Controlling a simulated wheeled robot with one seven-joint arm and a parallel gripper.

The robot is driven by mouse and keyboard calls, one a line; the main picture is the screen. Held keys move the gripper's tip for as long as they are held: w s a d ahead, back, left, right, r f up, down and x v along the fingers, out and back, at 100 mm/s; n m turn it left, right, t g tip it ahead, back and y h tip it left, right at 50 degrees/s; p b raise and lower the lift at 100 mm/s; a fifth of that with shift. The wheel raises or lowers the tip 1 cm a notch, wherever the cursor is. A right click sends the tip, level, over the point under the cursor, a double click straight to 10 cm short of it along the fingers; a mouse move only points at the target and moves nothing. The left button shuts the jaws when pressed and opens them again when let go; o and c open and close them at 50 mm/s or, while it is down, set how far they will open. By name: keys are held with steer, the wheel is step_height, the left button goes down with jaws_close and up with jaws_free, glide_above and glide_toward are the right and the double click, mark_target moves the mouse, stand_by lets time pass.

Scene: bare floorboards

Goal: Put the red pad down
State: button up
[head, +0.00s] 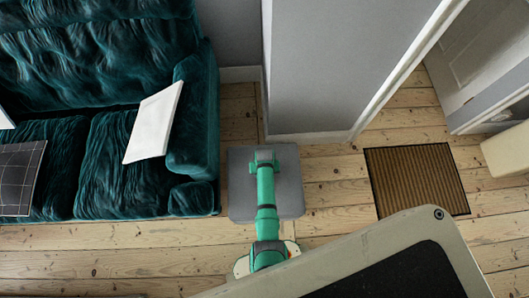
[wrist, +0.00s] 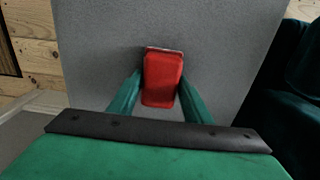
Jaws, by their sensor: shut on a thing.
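The red pad (wrist: 163,78) is in the wrist view, between the two green fingers of my gripper (wrist: 160,92). The gripper is shut on it, one finger at each side. A pale edge shows along the pad's far end. Behind the pad is a flat grey surface (wrist: 95,35); I cannot tell whether the pad touches it. In the head view my gripper (head: 264,152) is over the far part of the grey square surface (head: 290,190) beside the sofa. The pad is hidden in that view.
A teal velvet sofa (head: 130,62) with a white cushion (head: 154,122) stands left of the grey square. A wall corner (head: 350,70) rises behind it. A brown ribbed doormat (head: 415,182) lies on the floorboards to the right, near an open doorway. Bare floor lies between mat and square.

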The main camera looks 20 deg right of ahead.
steer(key=shift+f, duration=0.1)
steer(key=o, duration=1.2)
